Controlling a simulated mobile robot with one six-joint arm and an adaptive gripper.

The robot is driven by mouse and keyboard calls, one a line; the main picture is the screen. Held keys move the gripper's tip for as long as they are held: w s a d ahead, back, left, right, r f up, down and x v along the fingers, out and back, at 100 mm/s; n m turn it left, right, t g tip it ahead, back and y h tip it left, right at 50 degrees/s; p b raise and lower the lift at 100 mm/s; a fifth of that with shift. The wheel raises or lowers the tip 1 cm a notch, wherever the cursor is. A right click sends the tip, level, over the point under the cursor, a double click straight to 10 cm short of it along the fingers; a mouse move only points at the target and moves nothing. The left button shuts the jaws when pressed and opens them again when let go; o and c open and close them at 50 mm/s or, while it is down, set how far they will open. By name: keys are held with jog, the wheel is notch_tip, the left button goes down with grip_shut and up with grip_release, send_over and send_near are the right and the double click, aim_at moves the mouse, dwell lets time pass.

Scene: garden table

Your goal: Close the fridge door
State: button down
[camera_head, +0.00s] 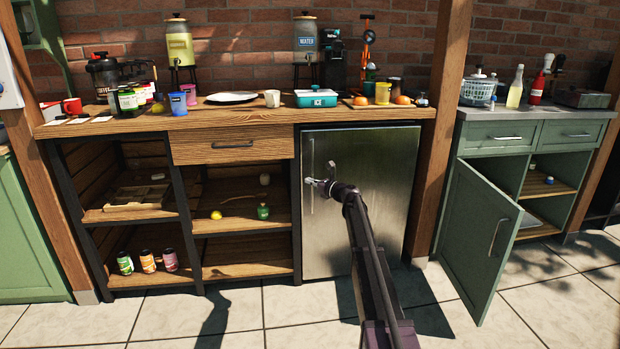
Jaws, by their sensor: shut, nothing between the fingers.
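The fridge (375,215) is a stainless steel unit under the wooden counter, right of the open shelves. Its door front looks flush or nearly flush with the counter; I cannot tell whether a small gap is left. A vertical bar handle (311,155) runs along the door's left edge. My gripper (312,182) is shut and empty, at the handle's lower half in front of the door. I cannot tell whether it touches the handle or the door. My arm hides part of the door's lower middle.
A green cabinet door (478,240) stands open at the right, beyond a wooden post (436,150). The wooden counter (235,118) holds cups, dispensers and a teal ICE box (316,98). Open shelves (240,257) lie left. The tiled floor (250,315) in front is clear.

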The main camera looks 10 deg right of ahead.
jog(key=s, duration=0.1)
jog(key=s+a, duration=0.1)
jog(key=s, duration=0.3)
jog(key=shift+s+a, duration=0.15)
jog(key=shift+a, duration=0.15)
